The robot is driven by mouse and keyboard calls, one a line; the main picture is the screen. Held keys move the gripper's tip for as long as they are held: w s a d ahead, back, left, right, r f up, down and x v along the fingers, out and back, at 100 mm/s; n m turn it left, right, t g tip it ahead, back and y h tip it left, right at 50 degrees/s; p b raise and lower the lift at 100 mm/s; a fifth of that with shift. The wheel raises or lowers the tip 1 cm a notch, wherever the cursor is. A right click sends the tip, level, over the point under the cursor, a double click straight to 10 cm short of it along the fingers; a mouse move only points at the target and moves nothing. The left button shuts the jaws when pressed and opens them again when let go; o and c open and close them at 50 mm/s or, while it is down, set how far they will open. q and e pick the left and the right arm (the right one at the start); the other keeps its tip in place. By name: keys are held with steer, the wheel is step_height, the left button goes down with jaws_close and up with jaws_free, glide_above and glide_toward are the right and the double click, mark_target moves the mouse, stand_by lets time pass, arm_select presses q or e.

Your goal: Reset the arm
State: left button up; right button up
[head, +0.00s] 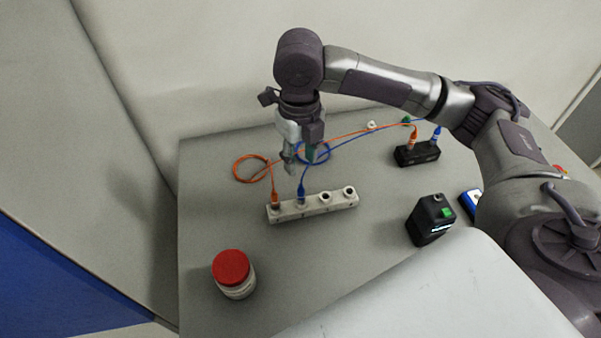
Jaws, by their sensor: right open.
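My right arm comes in from the right and reaches over the back of the bench. Its right gripper (300,160) points down, open, above and just behind the white port block (312,207). An orange plug (275,199) sits at the block's left port and a blue plug (301,193) at the port beside it. The two ports on the right show bare. I cannot tell whether the fingers touch the blue cable. My left gripper is not in view.
The orange cable (240,179) and blue cable (345,148) run to a black box (417,153) at the back right. A black device with a green button (430,220) stands at right. The bench's left front is mostly clear.

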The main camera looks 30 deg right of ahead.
steer(key=shift+r, duration=0.5)
